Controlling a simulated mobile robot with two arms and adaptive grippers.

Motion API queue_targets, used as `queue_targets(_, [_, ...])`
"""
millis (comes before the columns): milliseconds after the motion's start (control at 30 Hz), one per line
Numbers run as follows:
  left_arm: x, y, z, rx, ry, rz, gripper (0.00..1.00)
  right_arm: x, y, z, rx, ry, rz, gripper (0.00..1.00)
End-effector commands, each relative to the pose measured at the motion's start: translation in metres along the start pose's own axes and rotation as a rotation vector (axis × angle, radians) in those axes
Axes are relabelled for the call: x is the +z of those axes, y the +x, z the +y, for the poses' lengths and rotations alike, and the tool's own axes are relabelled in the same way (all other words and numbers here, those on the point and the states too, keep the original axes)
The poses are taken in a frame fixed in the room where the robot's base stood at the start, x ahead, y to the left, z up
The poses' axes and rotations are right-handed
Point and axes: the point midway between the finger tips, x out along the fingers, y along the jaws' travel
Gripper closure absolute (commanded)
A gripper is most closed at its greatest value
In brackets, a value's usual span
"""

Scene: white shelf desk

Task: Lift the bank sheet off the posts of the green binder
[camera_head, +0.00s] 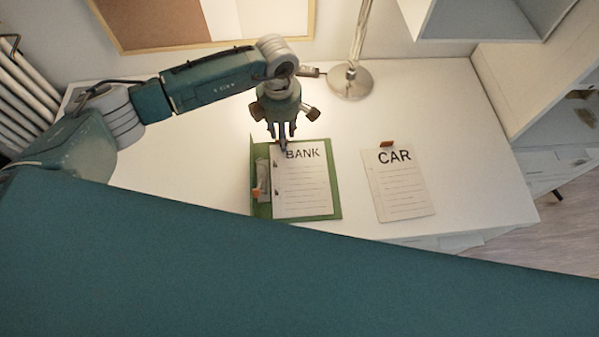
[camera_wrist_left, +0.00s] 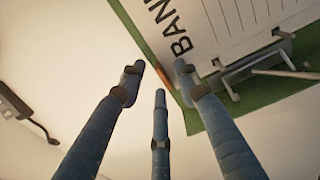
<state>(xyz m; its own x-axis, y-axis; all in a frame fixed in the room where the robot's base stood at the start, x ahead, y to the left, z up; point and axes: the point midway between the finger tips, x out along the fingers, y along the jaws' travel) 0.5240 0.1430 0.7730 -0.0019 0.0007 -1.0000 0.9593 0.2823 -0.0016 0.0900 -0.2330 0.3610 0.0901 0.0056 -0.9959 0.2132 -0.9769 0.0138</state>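The white sheet headed BANK (camera_head: 302,190) lies in the open green binder (camera_head: 336,210) on the desk. In the left wrist view the BANK sheet (camera_wrist_left: 235,25) shows its heading and an orange tab (camera_wrist_left: 172,82) at its top edge. The binder's metal post mechanism (camera_wrist_left: 255,65) runs along the sheet's side; the exact fit on the posts is too small to tell. My left gripper (camera_head: 282,138) is above the sheet's top edge near the heading. Its fingers (camera_wrist_left: 158,80) are spread and empty, around the tab's end in the picture; contact is unclear. My right gripper is not in view.
A sheet headed CAR (camera_head: 402,190) with an orange tab (camera_head: 387,144) lies to the binder's right. A lamp's round base (camera_head: 350,81) stands behind. A white shelf (camera_head: 545,70) is at the right. The desk (camera_head: 470,150) is clear at far right.

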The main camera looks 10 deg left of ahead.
Motion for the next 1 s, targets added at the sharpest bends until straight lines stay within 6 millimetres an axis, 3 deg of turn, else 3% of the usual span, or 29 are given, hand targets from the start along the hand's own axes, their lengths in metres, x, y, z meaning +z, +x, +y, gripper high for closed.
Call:
queue_targets(200, [0.001, 0.001, 0.0, 0.001, 0.001, -0.001, 0.68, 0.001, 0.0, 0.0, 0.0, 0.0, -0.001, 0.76])
queue_targets(367, [0.001, 0.001, 0.0, 0.001, 0.0, -0.001, 1.0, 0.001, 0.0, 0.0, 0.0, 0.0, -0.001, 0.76])
queue_targets(833, [0.001, -0.001, 0.001, 0.002, 0.0, -0.002, 1.0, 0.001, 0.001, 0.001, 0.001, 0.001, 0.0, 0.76])
queue_targets(1000, [0.001, -0.013, 0.002, 0.004, 0.0, -0.003, 1.0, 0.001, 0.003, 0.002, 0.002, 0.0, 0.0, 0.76])
